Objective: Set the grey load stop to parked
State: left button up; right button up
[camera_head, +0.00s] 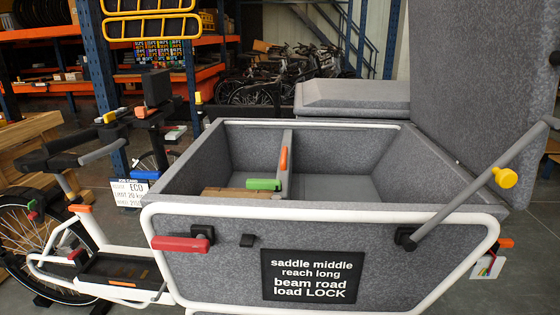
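A grey cargo bike box (370,262) with a white frame fills the middle. A grey bar (460,202) slants up right from a dark pivot (405,238) on its front side and carries a yellow knob (505,177). A small dark piece (248,240) sits on the same side. I cannot tell which of these, if any, is the load stop. A black sign (312,275) reads "saddle middle, reach long, beam road, load LOCK". Neither of my grippers is in view.
A red handle (180,244) sticks out at the box's left front. A divider inside bears an orange piece (283,158) and a green piece (264,184). The raised grey lid (480,80) stands at right. A job card (129,193) hangs left. Shelves and bikes stand behind.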

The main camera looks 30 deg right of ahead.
aim_at(285, 166)
jog(key=k, duration=0.5)
jog(key=z, duration=1.75)
jog(key=i, duration=1)
jog(key=u, duration=1.1)
